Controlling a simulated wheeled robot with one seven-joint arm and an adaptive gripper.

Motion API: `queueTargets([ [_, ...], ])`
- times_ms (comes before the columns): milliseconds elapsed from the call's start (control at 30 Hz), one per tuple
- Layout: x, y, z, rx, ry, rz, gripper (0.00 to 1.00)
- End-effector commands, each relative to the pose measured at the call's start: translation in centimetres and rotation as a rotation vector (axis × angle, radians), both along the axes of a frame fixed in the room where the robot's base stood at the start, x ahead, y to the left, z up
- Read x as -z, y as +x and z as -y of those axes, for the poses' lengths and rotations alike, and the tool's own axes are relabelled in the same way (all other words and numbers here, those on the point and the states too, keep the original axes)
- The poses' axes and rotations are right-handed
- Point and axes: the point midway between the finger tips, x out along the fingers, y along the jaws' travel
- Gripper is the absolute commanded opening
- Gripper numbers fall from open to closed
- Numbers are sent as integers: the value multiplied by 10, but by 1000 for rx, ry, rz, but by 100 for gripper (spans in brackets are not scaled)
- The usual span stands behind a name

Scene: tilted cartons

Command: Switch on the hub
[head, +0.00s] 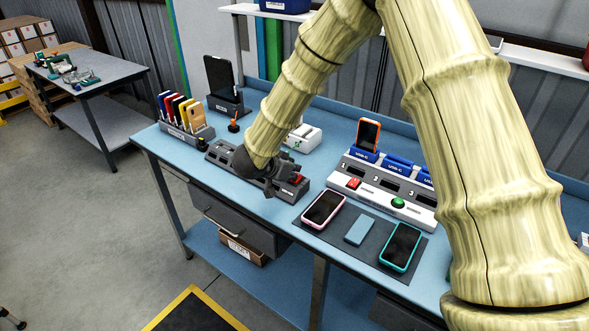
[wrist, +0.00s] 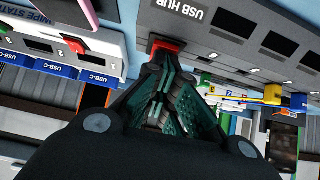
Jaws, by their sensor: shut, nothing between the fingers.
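The hub (head: 222,153) is a long dark grey bar on the blue bench, partly hidden by my arm and gripper. In the wrist view the hub (wrist: 225,28) carries the label "USB HUB" and a row of small ports. Its red switch (head: 299,178) is at its right end; it also shows in the wrist view (wrist: 166,44). My gripper (head: 270,189) is shut and empty over that end. In the wrist view the fingertips (wrist: 163,66) are right at the red switch and hide part of it. I cannot tell whether they touch it or whether it is on.
A dark mat (head: 340,247) with a pink-edged phone (head: 324,208) and a teal phone (head: 401,246) lies in front.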

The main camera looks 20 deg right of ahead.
Motion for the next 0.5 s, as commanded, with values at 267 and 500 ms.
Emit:
queueTargets([
  [267,5,-3,-1,-1,3,-9,0],
  [500,-7,-4,-2,0,3,-8,0],
])
